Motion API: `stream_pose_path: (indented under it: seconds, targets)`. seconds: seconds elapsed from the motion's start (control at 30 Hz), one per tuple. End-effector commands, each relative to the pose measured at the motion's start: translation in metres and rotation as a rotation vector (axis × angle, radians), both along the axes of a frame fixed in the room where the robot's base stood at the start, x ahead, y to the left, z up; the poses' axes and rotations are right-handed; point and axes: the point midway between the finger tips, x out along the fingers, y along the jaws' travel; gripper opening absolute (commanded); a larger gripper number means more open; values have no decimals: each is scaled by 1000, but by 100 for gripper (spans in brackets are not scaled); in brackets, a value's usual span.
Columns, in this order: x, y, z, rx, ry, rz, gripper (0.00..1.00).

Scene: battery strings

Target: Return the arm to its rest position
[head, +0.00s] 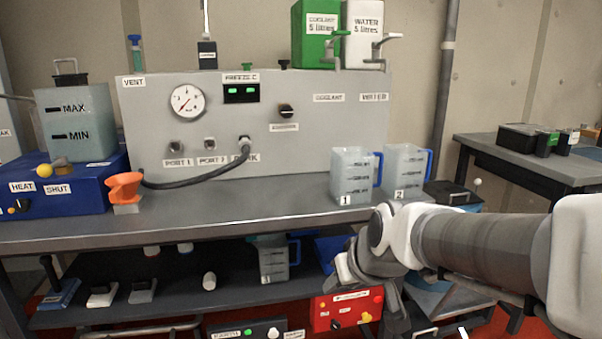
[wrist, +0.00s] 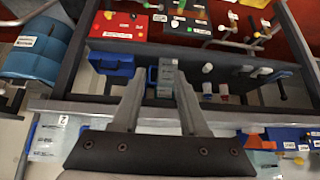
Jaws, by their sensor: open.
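My arm reaches in from the right in the head view and bends down in front of the bench's right part. My gripper (head: 368,285) hangs there, pointing down. In the wrist view my gripper (wrist: 159,78) shows two separated fingers with nothing held between them. Beyond the fingers is the lower shelf with a clear jug (wrist: 166,80) on it. The same jug (head: 273,262) stands left of my gripper in the head view. I cannot tell whether the fingers touch the shelf edge.
Jugs 1 (head: 350,172) and 2 (head: 403,167) stand on the bench (head: 240,208) close above my wrist. A red box (head: 345,309) sits low beside my gripper. A side table (head: 540,165) stands at right. The bench's middle top is clear.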

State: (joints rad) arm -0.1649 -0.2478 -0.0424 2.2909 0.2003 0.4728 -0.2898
Motion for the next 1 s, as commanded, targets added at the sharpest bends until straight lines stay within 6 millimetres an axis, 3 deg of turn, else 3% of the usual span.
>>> stream_pose_path:
  seconds: [0.2, 0.53, 0.6, 0.77, 1.0]
  targets:
    - [-77, -34, 15, -4, 63, -104, 44]
    - [-169, -71, 9, -39, 144, -275, 44]
    - [-165, -69, 35, -39, 148, -269, 44]
    - [-165, -69, 70, -37, 147, -267, 44]
    - [-164, -69, 134, -37, 146, -266, 44]
